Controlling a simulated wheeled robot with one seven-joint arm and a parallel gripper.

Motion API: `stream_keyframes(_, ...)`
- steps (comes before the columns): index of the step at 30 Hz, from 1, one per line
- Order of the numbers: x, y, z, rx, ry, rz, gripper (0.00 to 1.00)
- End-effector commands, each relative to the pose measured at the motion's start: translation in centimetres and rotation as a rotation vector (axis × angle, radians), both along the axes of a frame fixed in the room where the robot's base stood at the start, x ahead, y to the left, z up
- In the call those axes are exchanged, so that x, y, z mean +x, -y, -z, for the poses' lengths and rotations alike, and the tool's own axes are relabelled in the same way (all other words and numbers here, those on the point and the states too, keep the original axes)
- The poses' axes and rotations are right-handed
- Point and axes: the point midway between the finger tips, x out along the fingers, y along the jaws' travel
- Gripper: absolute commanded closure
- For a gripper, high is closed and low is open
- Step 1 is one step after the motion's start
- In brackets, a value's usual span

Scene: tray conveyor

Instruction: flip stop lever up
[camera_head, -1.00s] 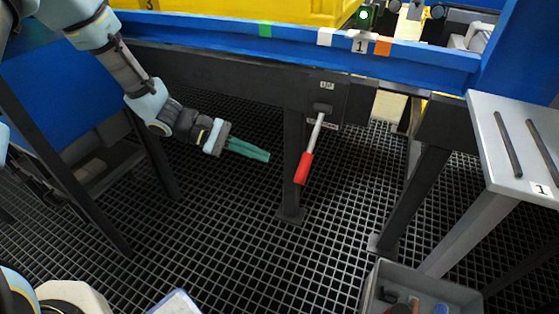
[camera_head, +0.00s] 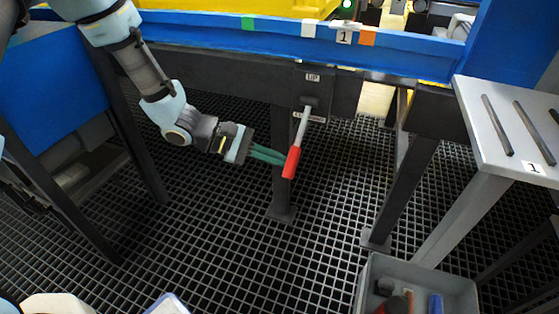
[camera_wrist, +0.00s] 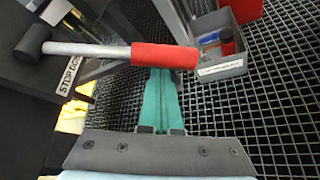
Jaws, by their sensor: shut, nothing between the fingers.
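The stop lever (camera_head: 301,128) hangs down from its pivot on the dark conveyor frame, tilted a little to the left at its red handle (camera_head: 291,162). A label reading "UP" sits above the pivot. In the wrist view the lever's grey rod (camera_wrist: 88,50) runs across from the left and its red handle (camera_wrist: 164,56) crosses in front of the fingertips. My gripper (camera_head: 282,158) is shut and empty, with green fingers pointing right. Its tips are right at the handle's left side in the head view; I cannot tell whether they touch. It also shows in the wrist view (camera_wrist: 159,90).
A grey bin (camera_head: 372,290) with small items stands on the grid floor at lower right. A grey table (camera_head: 480,130) with two dark bars is at right. The blue conveyor rail (camera_head: 200,28) runs above the lever. Dark support legs stand nearby.

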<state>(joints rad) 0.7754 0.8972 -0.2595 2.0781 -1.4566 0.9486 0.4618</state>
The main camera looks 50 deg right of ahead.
Motion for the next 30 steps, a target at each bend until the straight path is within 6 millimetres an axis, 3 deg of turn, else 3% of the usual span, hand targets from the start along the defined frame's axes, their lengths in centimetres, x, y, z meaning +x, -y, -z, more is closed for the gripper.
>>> stream_keyframes(30,-0.4,-1.0,-1.8,0.110,-0.039,0.002,1.00)
